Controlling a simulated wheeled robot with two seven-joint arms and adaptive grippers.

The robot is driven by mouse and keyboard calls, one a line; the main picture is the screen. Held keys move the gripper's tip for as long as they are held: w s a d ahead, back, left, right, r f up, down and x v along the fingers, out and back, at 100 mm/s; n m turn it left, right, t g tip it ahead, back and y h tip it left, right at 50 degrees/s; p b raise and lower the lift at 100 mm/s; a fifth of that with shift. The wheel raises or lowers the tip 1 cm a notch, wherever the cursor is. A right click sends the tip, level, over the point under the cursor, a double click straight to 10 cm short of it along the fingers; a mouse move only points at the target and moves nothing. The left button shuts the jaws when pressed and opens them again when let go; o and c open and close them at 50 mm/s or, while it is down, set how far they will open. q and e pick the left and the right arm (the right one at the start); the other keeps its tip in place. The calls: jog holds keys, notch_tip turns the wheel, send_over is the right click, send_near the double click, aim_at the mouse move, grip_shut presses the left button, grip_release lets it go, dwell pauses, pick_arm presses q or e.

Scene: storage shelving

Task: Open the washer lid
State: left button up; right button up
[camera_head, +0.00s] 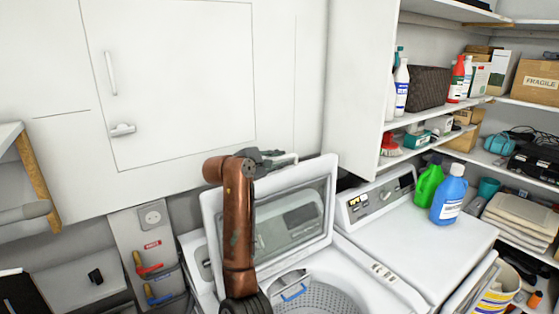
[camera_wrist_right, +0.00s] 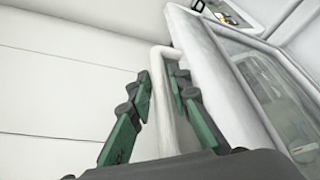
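The washer lid (camera_head: 208,208), a white frame with a dark glass panel, stands raised and leaning back above the washer (camera_head: 370,283). The drum opening shows below it. My right gripper (camera_head: 274,157) is at the lid's top edge, by its white handle (camera_head: 290,159). In the right wrist view, the green fingers of my right gripper (camera_wrist_right: 161,82) stand apart on either side of the white handle bar (camera_wrist_right: 165,115). A gap shows beside the left finger; contact on the other side is unclear. My right arm hides part of the lid. My left gripper is not in view.
A second white machine (camera_head: 430,232) stands right of the washer, with a green bottle (camera_head: 429,183) and a blue bottle (camera_head: 448,198) on top. Loaded shelves (camera_head: 410,119) fill the right side. A white cabinet (camera_head: 185,80) is behind the lid.

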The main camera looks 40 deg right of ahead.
jog(key=shift+c, duration=0.2)
grip_shut()
jog(key=shift+a+f, duration=0.1)
